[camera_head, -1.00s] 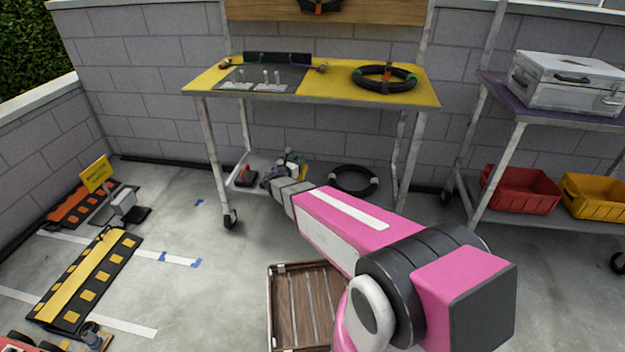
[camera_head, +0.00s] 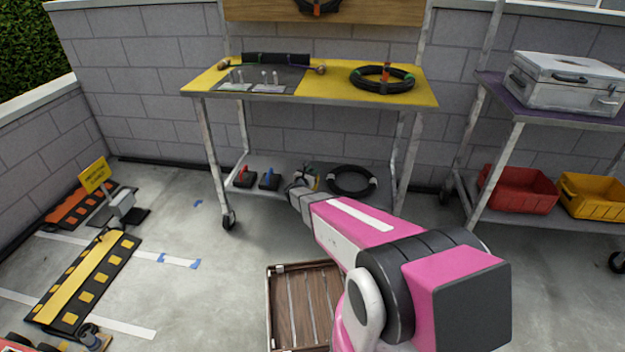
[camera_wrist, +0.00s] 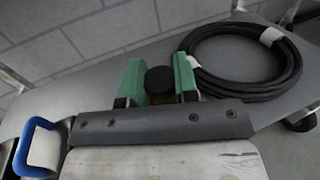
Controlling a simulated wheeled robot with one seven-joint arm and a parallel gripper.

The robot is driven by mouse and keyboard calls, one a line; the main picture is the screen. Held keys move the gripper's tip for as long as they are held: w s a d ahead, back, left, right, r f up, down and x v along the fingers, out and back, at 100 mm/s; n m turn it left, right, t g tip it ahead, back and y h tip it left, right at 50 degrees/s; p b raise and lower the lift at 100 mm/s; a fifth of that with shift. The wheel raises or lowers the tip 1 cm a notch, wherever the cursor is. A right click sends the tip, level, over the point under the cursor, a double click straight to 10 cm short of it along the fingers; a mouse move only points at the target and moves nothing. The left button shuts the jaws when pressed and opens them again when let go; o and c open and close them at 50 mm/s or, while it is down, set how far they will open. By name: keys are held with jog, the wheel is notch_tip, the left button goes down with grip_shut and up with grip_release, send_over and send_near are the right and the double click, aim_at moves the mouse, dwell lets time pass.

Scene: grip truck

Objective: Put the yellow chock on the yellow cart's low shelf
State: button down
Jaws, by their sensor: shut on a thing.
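The yellow-topped cart (camera_head: 330,92) stands against the wall, with a grey low shelf (camera_head: 268,163) that also fills much of the wrist view (camera_wrist: 285,118). My gripper (camera_head: 305,179) is over this shelf, shut on what looks like the yellow chock (camera_head: 314,182), of which only a small yellow patch shows. In the wrist view, my green fingers (camera_wrist: 159,80) flank a dark round part. The rest of the held thing is hidden by the gripper, and I cannot tell if it touches the shelf.
A red-handled chock (camera_head: 245,178) and a blue-handled chock (camera_head: 269,180) sit on the shelf left of my gripper. A black cable coil (camera_head: 352,180) lies to the right. A wooden crate (camera_head: 304,305) is on the floor in front. A purple-topped cart (camera_head: 490,90) stands at right.

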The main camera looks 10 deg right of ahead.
jog(key=shift+w+d+f, duration=0.15)
jog(key=shift+d+f, duration=0.1)
jog(key=shift+f, duration=1.9)
jog(key=shift+f, duration=0.2)
jog(key=c, duration=0.9)
grip_release()
jog(key=shift+r, duration=0.1)
